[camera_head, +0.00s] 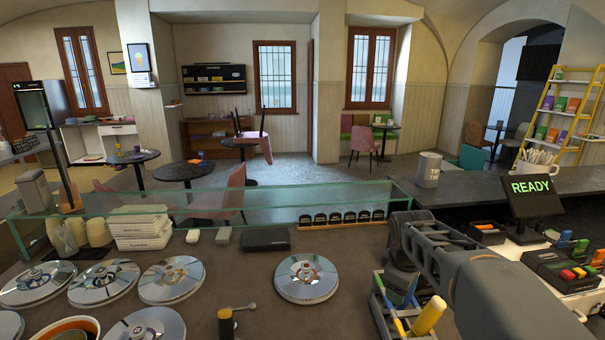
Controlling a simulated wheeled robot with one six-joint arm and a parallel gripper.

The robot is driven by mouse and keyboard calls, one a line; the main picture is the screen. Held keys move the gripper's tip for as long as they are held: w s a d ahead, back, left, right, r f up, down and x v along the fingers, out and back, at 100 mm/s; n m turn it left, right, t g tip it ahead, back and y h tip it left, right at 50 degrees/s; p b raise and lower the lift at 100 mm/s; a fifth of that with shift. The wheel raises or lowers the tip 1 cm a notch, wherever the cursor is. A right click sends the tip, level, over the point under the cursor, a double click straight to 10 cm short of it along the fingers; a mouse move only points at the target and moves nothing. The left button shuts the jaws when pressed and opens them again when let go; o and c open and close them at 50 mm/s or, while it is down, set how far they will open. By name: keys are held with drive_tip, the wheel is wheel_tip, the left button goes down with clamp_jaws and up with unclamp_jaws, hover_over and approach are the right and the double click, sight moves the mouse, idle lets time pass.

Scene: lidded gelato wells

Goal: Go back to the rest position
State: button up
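My grey arm (480,275) reaches in from the lower right over the counter, and its far part bends down beside a tool caddy (381,308). A dark part at its end (402,282) hangs close to the caddy; I cannot tell if they touch. My gripper's fingers cannot be made out, and I see nothing held. Several round shiny lids lie on the counter, including one at the left (38,284), one left of centre (170,281) and one standing apart near the middle (306,278).
A round container (70,328) is cut off at the lower left. A glass guard (300,193) runs behind the counter. Bare counter (365,262) lies right of the middle lid.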

drive_tip(key=s+a+f+m+t+b, duration=0.1)
drive_tip(key=s+a+m, duration=0.2)
drive_tip(key=s, duration=0.4)
drive_tip(key=s+a+f+m+t+y, duration=0.1)
drive_tip(key=s+a+f+m, duration=0.1)
drive_tip(key=s+m, duration=0.4)
drive_tip(key=shift+s+a+f+b, duration=0.25)
drive_tip(key=shift+s+a+b, duration=0.25)
drive_tip(key=shift+s, duration=0.75)
